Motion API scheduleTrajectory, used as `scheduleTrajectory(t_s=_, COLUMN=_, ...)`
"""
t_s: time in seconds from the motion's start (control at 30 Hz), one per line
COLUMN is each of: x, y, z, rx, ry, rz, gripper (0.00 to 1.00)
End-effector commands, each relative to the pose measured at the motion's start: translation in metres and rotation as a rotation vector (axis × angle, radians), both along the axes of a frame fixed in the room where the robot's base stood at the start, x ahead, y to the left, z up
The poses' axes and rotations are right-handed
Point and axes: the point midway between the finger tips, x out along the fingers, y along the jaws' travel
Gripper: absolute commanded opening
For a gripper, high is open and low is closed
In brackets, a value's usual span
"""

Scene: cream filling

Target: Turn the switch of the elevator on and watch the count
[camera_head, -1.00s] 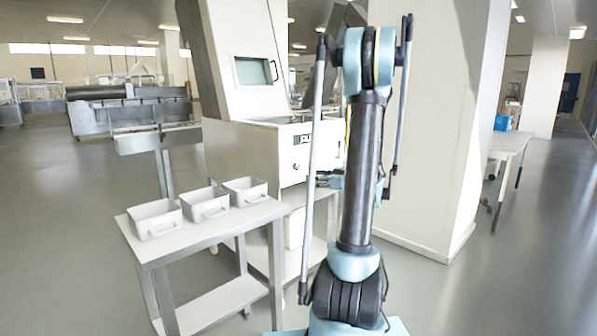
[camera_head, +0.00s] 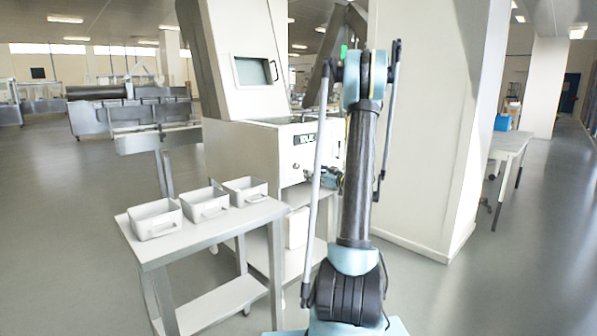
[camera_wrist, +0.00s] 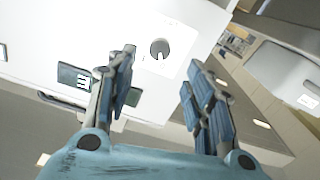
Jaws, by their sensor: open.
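The elevator is the pale machine (camera_head: 238,150) left of my arm. Its front carries a dark count display (camera_head: 303,139) with light marks too small to read in the head view. In the wrist view the display (camera_wrist: 76,79) shows light digits on dark green, partly hidden by the left finger. The round grey switch knob (camera_wrist: 159,50) has a dark notch at its lower side. The knob (camera_head: 296,172) is small in the head view. My gripper (camera_wrist: 160,72) is open and empty, its fingers spread either side of the knob's direction, apparently short of it.
A table (camera_head: 200,236) with three white bins stands in front of the machine at left. A large pale column (camera_head: 425,130) rises behind and right of my arm. A worktable (camera_head: 510,143) stands far right. Open floor lies at the left and right.

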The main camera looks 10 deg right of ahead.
Motion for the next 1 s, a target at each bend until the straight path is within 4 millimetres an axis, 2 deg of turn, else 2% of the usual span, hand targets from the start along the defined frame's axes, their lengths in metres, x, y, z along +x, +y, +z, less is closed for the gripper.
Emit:
scheduleTrajectory(t_s=0.3, x=0.046, y=0.034, z=0.000, rx=0.000, ry=0.000, rz=0.002, gripper=0.48)
scheduleTrajectory(t_s=0.5, x=0.066, y=0.049, z=0.000, rx=0.000, ry=0.000, rz=0.002, gripper=0.48)
scheduleTrajectory(t_s=0.7, x=0.075, y=0.054, z=0.000, rx=0.000, ry=0.000, rz=0.000, gripper=0.48)
scheduleTrajectory(t_s=0.97, x=0.076, y=0.055, z=0.000, rx=0.000, ry=0.000, rz=0.000, gripper=0.48)
scheduleTrajectory(t_s=1.0, x=0.076, y=0.055, z=0.000, rx=0.000, ry=0.000, rz=0.000, gripper=0.46)
